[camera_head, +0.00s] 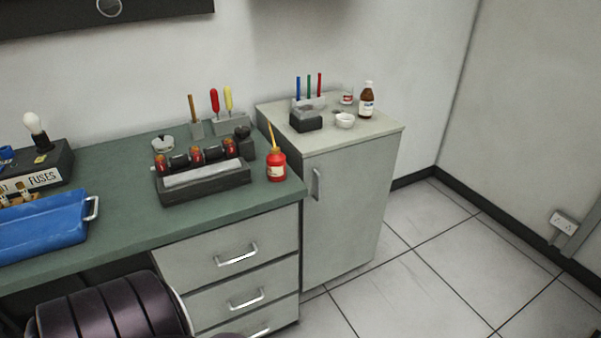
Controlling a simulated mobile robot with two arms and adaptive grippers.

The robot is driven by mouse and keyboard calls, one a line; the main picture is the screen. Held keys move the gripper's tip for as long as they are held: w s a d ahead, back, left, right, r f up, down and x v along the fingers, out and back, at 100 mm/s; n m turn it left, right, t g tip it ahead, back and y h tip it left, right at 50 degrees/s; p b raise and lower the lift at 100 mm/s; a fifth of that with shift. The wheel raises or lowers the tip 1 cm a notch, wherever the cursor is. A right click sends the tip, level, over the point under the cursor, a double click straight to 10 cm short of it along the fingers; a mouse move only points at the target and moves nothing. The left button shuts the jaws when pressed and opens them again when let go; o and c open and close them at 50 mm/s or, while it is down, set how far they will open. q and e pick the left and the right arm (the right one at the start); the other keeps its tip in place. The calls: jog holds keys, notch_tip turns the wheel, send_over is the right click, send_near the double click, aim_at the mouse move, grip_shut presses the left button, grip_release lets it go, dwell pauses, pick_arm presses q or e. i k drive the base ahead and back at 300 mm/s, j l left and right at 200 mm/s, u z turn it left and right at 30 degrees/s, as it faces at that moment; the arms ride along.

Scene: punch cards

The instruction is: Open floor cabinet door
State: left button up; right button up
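A grey floor cabinet (350,222) stands on the tiled floor at the right end of the workbench. Its front door is closed, with a vertical metal handle (316,184) near the door's upper left edge. On the cabinet top (375,129) stand a small holder with coloured pens (307,115), a white bowl (345,120), a brown bottle (367,100) and a small jar. Neither of my grippers shows in the head view.
The green workbench (115,205) with drawers (237,258) adjoins the cabinet on the left. A red bottle (276,165) stands near the bench's right edge. A dark ribbed rounded object (110,310) is at the lower left. Floor tiles (430,280) right of the cabinet are clear.

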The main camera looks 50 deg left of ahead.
aim_at(343, 212)
jog(key=u, duration=1.1)
